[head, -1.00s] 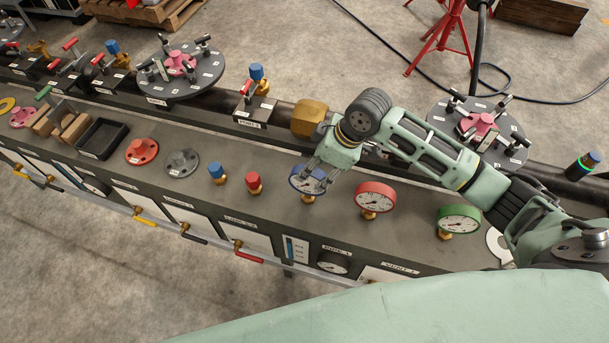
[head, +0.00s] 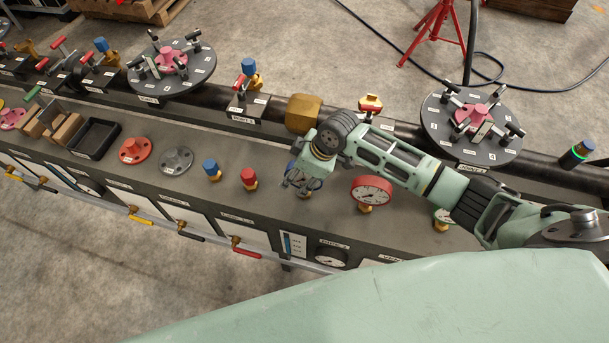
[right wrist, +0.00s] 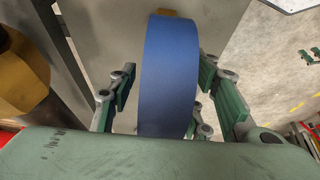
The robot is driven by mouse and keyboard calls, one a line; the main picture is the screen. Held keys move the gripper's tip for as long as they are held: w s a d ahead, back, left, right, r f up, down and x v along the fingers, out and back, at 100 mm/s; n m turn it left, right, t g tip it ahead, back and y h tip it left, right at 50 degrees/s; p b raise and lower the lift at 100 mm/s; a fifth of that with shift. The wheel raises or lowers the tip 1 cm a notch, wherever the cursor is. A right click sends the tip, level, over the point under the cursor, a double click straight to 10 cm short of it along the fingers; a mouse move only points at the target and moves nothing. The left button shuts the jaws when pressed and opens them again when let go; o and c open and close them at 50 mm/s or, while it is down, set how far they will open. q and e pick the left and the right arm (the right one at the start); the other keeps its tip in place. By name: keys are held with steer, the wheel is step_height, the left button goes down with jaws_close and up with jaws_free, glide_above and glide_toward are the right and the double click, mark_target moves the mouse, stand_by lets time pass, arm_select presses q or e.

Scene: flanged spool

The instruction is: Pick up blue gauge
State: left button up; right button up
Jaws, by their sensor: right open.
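The blue gauge (right wrist: 168,75) stands between the two fingers of my right gripper in the right wrist view, its blue rim edge-on to the camera. The open right gripper (right wrist: 170,98) has a finger on each side of it, and a gap shows on both sides. In the head view, my right gripper (head: 302,180) is over the gauge at the bench top and hides most of it. Only a little blue and the brass stem show there. My left gripper is not in view.
A red-capped fitting (head: 249,179) and a blue-capped fitting (head: 212,170) stand to the left. A large brass nut (head: 303,113) on the pipe is behind.

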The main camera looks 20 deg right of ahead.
jaws_close()
stand_by(0.3)
steer(key=shift+r, duration=0.15)
